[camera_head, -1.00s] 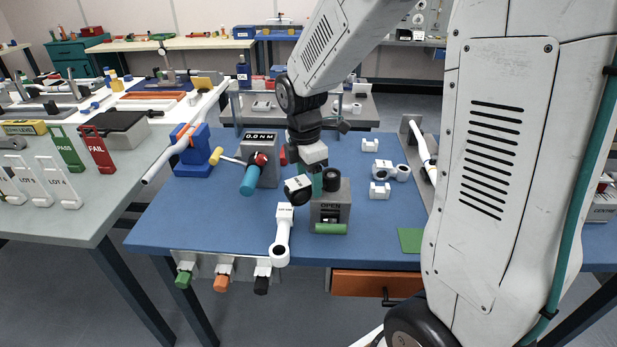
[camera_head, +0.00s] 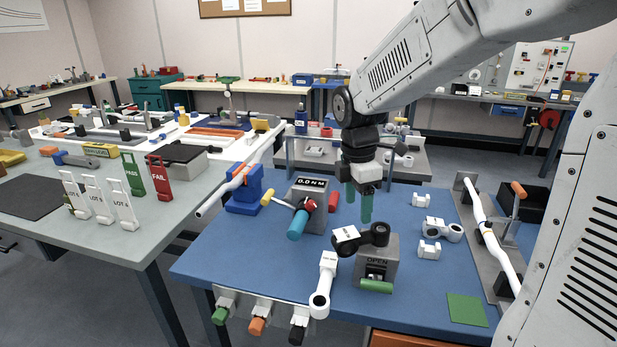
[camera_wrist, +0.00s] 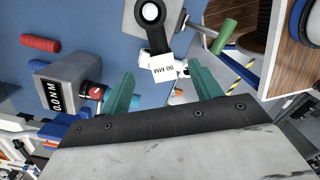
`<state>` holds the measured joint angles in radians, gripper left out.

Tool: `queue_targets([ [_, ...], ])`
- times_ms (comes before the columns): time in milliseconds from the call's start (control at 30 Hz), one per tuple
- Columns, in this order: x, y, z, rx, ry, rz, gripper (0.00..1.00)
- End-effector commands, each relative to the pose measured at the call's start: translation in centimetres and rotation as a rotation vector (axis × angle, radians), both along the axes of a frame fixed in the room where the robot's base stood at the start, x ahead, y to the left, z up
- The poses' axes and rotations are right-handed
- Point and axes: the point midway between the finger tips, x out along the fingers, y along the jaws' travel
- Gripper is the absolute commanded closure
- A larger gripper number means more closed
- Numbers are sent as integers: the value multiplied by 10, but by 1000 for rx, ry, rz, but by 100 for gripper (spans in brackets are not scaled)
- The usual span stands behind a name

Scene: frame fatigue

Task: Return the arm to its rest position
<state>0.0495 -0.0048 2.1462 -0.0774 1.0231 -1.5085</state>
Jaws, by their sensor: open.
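My gripper (camera_head: 359,203) hangs over the blue table (camera_head: 215,262) with its green fingers pointing down. It is open and empty. In the wrist view my gripper (camera_wrist: 160,90) shows its two green fingers spread apart, with a tagged black-and-white part (camera_wrist: 163,68) in sight beyond the gap. In the head view a black crank-like part with a white label (camera_head: 362,238) rests at the top of the grey block marked OPEN (camera_head: 383,268), below and in front of the fingers. The fingers look clear of it.
A torque meter reading 0.0 NM (camera_head: 308,205) stands left of my gripper. A white tagged part (camera_head: 323,285) projects at the front edge. White brackets (camera_head: 430,250) and a long fixture (camera_head: 490,235) lie right. Green, orange and black handles (camera_head: 257,325) protrude in front.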

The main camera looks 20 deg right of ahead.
Motion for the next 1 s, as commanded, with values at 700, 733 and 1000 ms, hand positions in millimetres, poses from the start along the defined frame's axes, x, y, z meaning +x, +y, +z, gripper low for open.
queue_targets([
  [700, -133, 19, 24, -28, -2, -1161, 37],
  [733, -144, 20, 27, -25, -9, -1221, 37],
  [1000, -217, 31, 39, 47, -92, -1515, 37],
])
